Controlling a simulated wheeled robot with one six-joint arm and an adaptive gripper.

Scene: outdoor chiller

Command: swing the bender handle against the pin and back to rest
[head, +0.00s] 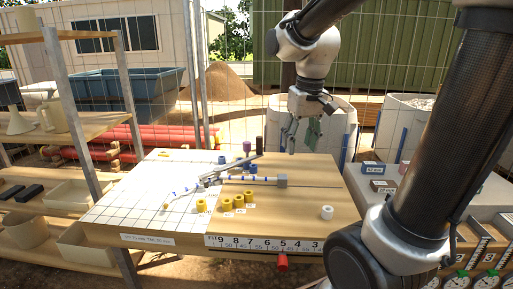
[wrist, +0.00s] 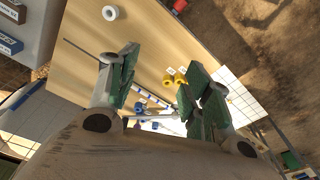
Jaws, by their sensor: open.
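The bender (head: 210,180) sits on the table near the edge of its white gridded area. Its grey handle (head: 238,165) lies slanted, pointing back and right over the table. A blue-marked rod (head: 250,178) runs from the bender to a grey block (head: 281,181). I cannot single out the pin at this size. My gripper (head: 301,144) is open and empty, hanging above the table's back part, right of the handle and apart from it. In the wrist view my open fingers (wrist: 160,88) frame part of the tabletop; the blue-marked rod (wrist: 152,97) shows between them, and the bender is partly hidden.
Several yellow cylinders (head: 226,204) stand in front of the rod. A white ring (head: 327,212) is at the front right. Purple (head: 247,147) and black (head: 259,144) pieces stand at the back edge. A shelf rack (head: 75,100) stands left. The tabletop's right part (head: 320,190) is mostly clear.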

